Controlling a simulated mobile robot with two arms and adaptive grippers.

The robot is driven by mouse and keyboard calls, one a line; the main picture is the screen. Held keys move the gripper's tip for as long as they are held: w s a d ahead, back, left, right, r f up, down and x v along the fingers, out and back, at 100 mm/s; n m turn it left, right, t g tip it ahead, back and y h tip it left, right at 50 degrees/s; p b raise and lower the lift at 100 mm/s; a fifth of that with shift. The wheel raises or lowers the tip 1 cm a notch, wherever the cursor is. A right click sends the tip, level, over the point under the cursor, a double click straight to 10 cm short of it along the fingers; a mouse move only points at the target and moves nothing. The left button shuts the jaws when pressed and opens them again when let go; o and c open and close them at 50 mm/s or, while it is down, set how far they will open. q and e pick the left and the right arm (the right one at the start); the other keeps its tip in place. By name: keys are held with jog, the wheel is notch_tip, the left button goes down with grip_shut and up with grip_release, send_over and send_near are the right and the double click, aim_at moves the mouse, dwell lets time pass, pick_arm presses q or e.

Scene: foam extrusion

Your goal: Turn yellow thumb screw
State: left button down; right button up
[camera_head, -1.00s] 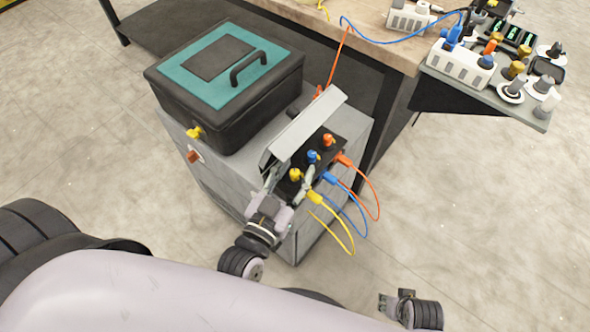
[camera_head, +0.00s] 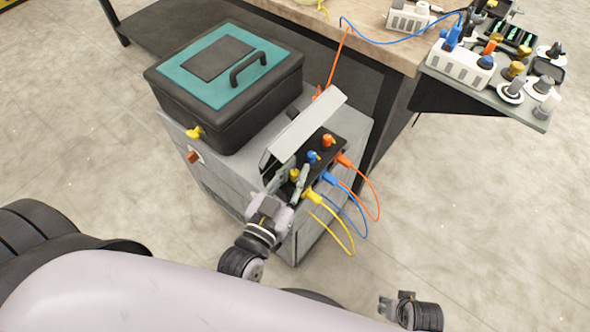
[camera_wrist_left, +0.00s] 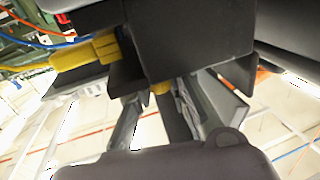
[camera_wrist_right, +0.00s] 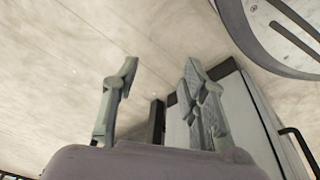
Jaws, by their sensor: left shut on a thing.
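The yellow thumb screw (camera_head: 294,174) stands on the black panel (camera_head: 328,150) of the grey cabinet, beside a blue screw (camera_head: 313,156) and an orange screw (camera_head: 328,139). My left gripper (camera_head: 292,183) is shut on the yellow thumb screw, with one finger on each side. In the left wrist view a small part of the yellow screw (camera_wrist_left: 160,88) shows between the fingers; the rest is hidden. My right gripper (camera_head: 394,302) is far from the panel, above the floor. It is open and empty in the right wrist view (camera_wrist_right: 157,80).
A tilted grey cover (camera_head: 306,124) rises behind the screws. Yellow (camera_head: 314,196), blue (camera_head: 329,178) and orange (camera_head: 344,160) plugs with cables stick out at the panel's front. A black and teal case (camera_head: 225,90) stands on the cabinet (camera_head: 215,180). The floor at right is clear.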

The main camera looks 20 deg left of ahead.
pick_arm(q)
jog(key=m+g+h+p, duration=0.1)
jog(key=m+h+p, duration=0.1)
jog(key=h, duration=0.2)
jog(key=shift+r+m, duration=0.1)
jog(key=shift+m, duration=0.3)
jog(key=shift+a+m+h, duration=0.1)
jog(key=shift+m+h, duration=0.3)
jog(key=shift+h, duration=0.2)
jog(key=shift+m+g+h, duration=0.7)
jog(key=shift+h, duration=0.2)
pick_arm(e)
jog(key=s+f, duration=0.3)
jog(key=f, duration=0.3)
pick_arm(q)
jog(key=shift+m+g+h+b, duration=0.35)
jog(key=shift+m+g+h, duration=0.45)
jog(key=shift+h, duration=0.4)
jog(key=shift+m+g+h+b, duration=0.3)
jog(key=shift+m+g+h, duration=0.4)
jog(key=shift+g+h, duration=0.1)
pick_arm(e)
jog(key=shift+w+r, duration=0.35)
jog(key=shift+r, duration=0.35)
jog(key=shift+w+r, duration=0.35)
jog(key=shift+r, duration=0.3)
jog(key=shift+w+r, duration=0.35)
jog(key=shift+r, duration=0.35)
